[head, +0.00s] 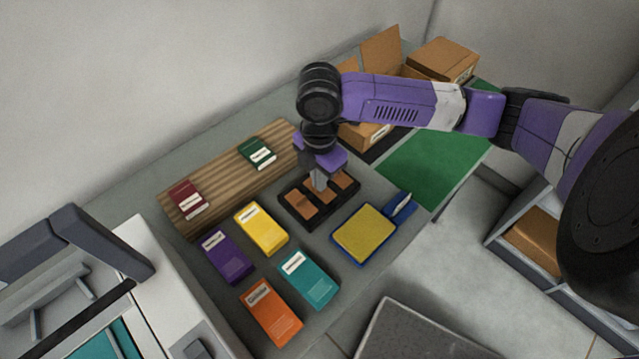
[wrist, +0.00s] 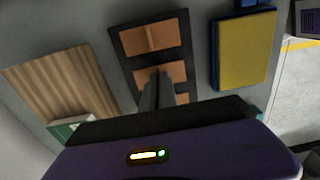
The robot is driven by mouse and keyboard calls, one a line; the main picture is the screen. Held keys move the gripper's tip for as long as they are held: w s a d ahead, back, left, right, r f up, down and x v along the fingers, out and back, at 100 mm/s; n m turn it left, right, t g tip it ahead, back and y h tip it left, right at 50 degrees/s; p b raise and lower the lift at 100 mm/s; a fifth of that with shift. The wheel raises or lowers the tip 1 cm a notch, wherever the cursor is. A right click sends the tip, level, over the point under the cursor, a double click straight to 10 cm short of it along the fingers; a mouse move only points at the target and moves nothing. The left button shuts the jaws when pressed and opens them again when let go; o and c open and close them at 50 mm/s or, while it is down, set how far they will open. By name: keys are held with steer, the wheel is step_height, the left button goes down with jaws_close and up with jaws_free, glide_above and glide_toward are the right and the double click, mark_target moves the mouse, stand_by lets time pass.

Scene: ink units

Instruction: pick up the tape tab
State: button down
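The tape tabs look like flat brown pieces in a black tray (head: 288,208) on the grey table; the tray also shows in the wrist view (wrist: 122,45). One tab (head: 302,204) lies at the tray's left, another (head: 343,181) at its right. The middle tab (wrist: 172,69) is partly hidden by my gripper. My gripper (head: 319,187) points down at the middle tab, with its fingertips at or just above it. In the wrist view the fingers (wrist: 158,88) look close together. I cannot tell whether anything is between them.
A yellow pad in a blue tray (head: 364,234) lies right of the black tray. Yellow (head: 261,229), purple (head: 227,256), teal (head: 309,277) and orange (head: 271,311) packs lie in front. A ribbed wooden board (head: 224,181) with red and green packs is behind. Cardboard boxes (head: 443,60) stand at the back.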

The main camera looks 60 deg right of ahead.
steer(key=shift+r, duration=0.1)
step_height(320, 180, up, 20)
steer(key=shift+b, duration=0.4)
stand_by(0.5)
